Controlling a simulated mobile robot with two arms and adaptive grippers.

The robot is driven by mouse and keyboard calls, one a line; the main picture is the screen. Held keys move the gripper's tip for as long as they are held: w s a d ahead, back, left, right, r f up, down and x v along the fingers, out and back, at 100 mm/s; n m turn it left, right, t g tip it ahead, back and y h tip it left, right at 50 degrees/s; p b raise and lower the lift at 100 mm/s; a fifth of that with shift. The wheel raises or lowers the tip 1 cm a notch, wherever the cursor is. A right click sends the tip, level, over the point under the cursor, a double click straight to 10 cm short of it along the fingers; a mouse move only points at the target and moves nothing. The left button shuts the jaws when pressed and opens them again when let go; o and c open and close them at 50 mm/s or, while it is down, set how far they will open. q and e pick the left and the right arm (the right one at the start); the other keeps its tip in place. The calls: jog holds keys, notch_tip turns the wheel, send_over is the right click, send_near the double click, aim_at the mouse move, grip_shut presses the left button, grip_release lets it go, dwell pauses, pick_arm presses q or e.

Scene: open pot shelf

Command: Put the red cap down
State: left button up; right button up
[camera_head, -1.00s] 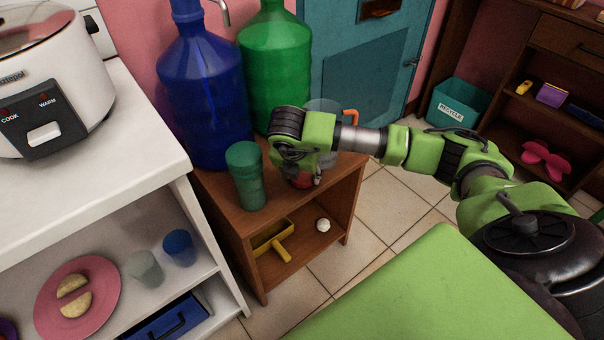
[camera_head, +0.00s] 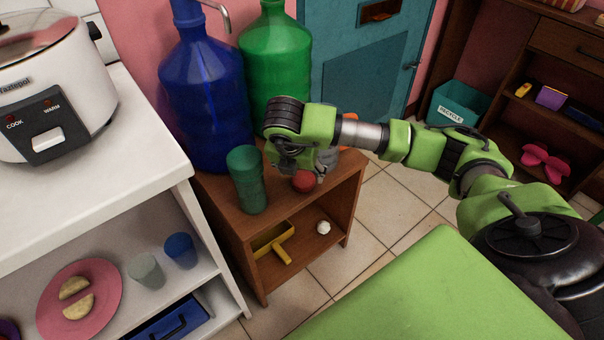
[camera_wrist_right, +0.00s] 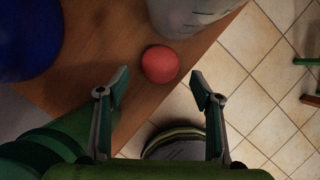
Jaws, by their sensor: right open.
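The red cap (camera_head: 304,181) rests on the top of the small brown wooden cabinet (camera_head: 278,205), near its front edge. In the right wrist view the red cap (camera_wrist_right: 160,64) looks round, lies beyond my fingertips, and is clear of both fingers. My right gripper (camera_wrist_right: 158,88) is open and empty, with its two fingers spread wide. In the head view my right gripper (camera_head: 303,166) hangs just above the cap, partly hidden by its own wrist. My left gripper is not in view.
A green cup (camera_head: 247,180) stands left of the cap. A grey vessel (camera_wrist_right: 190,14) stands close beside the cap, mostly hidden behind my arm in the head view. Blue (camera_head: 203,100) and green (camera_head: 273,70) bottles stand behind. A white counter (camera_head: 85,190) is at left.

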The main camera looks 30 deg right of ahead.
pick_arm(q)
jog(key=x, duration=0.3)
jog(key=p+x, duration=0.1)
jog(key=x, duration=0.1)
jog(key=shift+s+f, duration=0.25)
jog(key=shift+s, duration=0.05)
pick_arm(e)
jog(key=v, duration=0.7)
jog(key=shift+r, duration=0.35)
